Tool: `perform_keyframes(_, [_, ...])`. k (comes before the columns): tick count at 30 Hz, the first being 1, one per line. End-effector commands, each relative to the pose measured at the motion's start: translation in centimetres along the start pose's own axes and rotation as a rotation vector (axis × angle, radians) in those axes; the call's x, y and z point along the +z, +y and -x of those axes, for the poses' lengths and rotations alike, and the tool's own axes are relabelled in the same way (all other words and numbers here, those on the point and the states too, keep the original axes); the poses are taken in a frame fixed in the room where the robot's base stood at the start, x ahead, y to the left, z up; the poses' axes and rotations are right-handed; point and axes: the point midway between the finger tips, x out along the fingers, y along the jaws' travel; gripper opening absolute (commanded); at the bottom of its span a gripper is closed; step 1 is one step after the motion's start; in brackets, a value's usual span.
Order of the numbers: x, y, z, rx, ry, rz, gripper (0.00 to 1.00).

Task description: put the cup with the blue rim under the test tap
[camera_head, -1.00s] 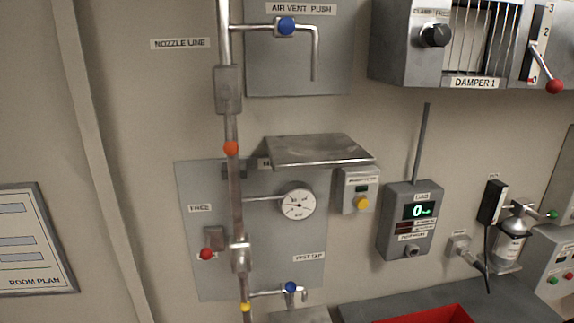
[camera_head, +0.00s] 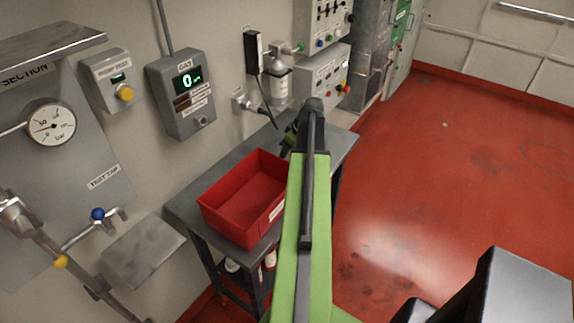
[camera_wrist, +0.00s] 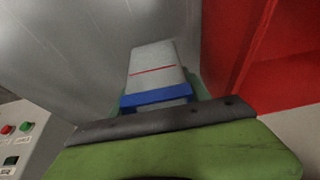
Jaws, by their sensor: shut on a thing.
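The cup with the blue rim (camera_wrist: 155,75) shows in the wrist view, a pale cup with a thin red line and its blue band close to my gripper. My gripper (camera_head: 288,140) is shut on it, over the back of the grey bench; in the wrist view one dark jaw (camera_wrist: 160,122) crosses in front of the cup's rim end. In the head view the cup is hidden by my gripper and arm. The test tap (camera_head: 113,216), with a blue knob, is on the wall panel at the left. A bare metal shelf (camera_head: 145,250) is below its spout.
A red bin (camera_head: 222,218) stands on the grey bench (camera_head: 190,205), left of my arm. The pressure gauge (camera_head: 51,124), gas box (camera_head: 181,95) and bottle (camera_head: 279,85) are on the wall. A steel plate (camera_head: 45,42) juts out above the gauge. Red floor is clear at right.

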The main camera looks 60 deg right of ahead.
Motion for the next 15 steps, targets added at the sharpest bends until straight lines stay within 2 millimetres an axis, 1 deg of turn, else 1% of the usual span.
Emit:
perform_keyframes(5, [-0.1,-0.1,-0.4,0.000,0.000,0.000,0.15])
perform_keyframes(8, [0.4,-0.1,-1.6,0.000,0.000,0.000,0.15])
perform_keyframes(12, [1.4,-0.1,-4.0,0.000,0.000,0.000,0.15])
perform_keyframes(15, [1.5,-0.1,-4.2,0.000,0.000,0.000,0.15])
